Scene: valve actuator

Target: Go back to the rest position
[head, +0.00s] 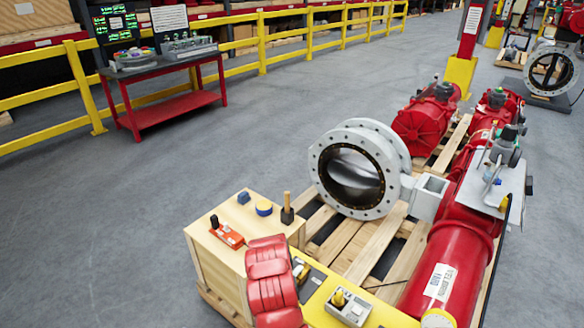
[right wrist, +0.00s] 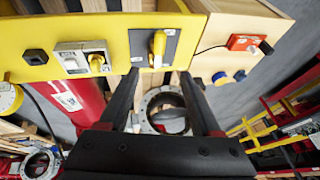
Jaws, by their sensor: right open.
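My right gripper (right wrist: 160,73) shows in the right wrist view, its two black fingers apart and nothing seen between the tips. The tips appear near a yellow handle (right wrist: 158,45) on a dark grey plate. I cannot tell whether they touch it. The plate sits on a yellow panel (right wrist: 110,20); the panel also shows at the bottom of the head view (head: 382,312). Beside the plate is a grey switch box (head: 348,305) with a yellow knob. My left gripper is in neither view.
A wooden box (head: 205,262) carries an orange-red device (head: 227,236), blue pieces and a black block with a wooden handle. Behind it, a grey flanged valve (head: 378,210) and red actuator (head: 445,262) lie on a pallet. A red workbench (head: 165,107) and yellow railing stand farther back. Left floor is clear.

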